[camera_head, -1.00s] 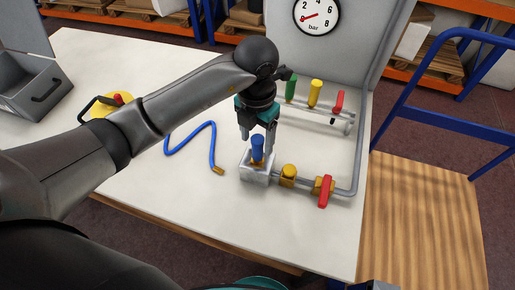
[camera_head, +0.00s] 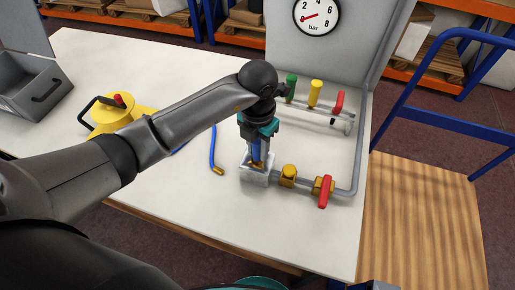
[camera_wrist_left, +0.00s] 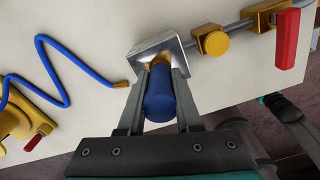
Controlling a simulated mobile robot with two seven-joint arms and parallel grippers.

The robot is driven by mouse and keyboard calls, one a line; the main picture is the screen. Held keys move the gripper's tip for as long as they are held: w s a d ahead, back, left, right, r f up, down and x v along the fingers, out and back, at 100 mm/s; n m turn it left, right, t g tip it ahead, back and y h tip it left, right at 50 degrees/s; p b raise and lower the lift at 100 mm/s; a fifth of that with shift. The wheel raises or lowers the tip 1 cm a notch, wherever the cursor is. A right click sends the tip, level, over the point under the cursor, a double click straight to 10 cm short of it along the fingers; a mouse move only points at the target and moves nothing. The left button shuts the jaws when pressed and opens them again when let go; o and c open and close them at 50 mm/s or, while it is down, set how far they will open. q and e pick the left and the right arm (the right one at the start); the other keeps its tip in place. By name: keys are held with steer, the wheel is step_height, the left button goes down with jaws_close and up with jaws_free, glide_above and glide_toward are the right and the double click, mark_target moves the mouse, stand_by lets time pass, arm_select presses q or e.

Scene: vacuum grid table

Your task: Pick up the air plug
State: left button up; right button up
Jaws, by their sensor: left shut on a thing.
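The air plug is a blue cylinder with a brass end, standing upright at the metal block (camera_head: 255,178) on the table. In the left wrist view the blue air plug (camera_wrist_left: 160,95) sits between my left gripper's fingers, its brass end at the block (camera_wrist_left: 152,46). My left gripper (camera_head: 257,158) is over the block, fingers pointing down, shut on the air plug. It also shows in the left wrist view (camera_wrist_left: 160,82). The plug is partly hidden by the fingers in the head view.
A pipe with a brass fitting (camera_head: 288,175) and a red-handled valve (camera_head: 325,190) runs right from the block. A blue hose (camera_head: 213,150) lies to the left. A yellow device (camera_head: 115,115) and a grey case (camera_head: 35,85) are farther left. The front table area is clear.

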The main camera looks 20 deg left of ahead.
arm_select(q)
jaws_close()
step_height(320, 180, up, 24)
steer(key=p, duration=0.6)
steer(key=shift+r, duration=0.25)
stand_by(0.8)
